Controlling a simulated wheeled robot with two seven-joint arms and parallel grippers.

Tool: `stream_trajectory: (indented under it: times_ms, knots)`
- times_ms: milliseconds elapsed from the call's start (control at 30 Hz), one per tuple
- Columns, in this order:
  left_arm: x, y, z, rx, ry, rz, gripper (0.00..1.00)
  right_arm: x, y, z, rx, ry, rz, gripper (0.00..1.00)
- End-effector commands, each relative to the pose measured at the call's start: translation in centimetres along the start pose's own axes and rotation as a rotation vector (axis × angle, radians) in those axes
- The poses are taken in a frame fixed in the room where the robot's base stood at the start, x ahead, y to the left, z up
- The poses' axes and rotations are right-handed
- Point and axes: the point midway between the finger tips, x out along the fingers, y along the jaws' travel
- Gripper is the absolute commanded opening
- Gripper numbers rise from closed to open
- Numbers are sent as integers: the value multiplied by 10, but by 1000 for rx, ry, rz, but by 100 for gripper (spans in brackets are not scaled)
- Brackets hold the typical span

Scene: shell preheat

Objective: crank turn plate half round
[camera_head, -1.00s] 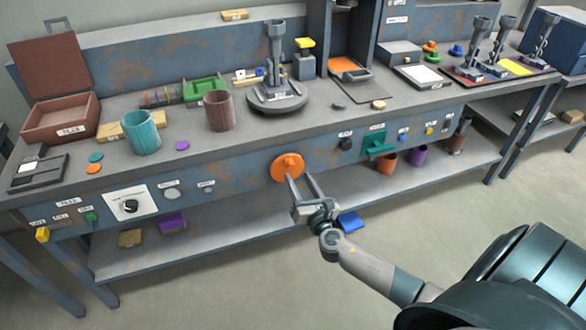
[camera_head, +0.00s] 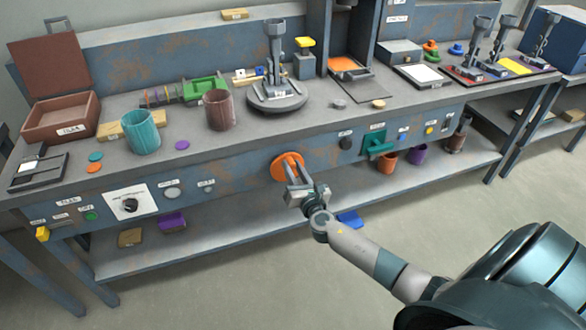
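The orange crank disc (camera_head: 281,172) is on the front panel of the bench. The round grey plate (camera_head: 262,103) stands on the bench top above it, with an upright grey metal piece (camera_head: 275,50) on it. My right gripper (camera_head: 296,168) is at the crank disc, its fingers pointing at its face and covering part of it, including the knob. The two fingers look apart; whether they touch the knob between them cannot be made out. My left gripper is not in view.
A teal cup (camera_head: 142,134) and a brown cup (camera_head: 219,110) stand left of the plate. A black dial (camera_head: 130,206) is on the panel at left, and a green handle (camera_head: 379,144) at right. A lower shelf (camera_head: 230,224) runs below the crank.

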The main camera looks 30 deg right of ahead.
Motion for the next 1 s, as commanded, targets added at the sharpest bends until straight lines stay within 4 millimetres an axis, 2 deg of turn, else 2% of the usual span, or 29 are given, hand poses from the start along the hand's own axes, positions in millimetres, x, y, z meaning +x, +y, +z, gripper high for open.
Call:
stream_trajectory:
  times_ms: [367, 600, 767, 1000]
  knots:
    - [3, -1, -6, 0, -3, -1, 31, 0, -1, 0, 26, -1, 0, 2]
    - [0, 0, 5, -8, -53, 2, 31, -1, -6, -2, 126, 0, 0, 2]
    - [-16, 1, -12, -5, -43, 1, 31, -1, -11, -2, 238, 0, -1, 2]
    - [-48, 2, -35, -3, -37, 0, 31, 0, -21, -3, 453, -1, -1, 2]
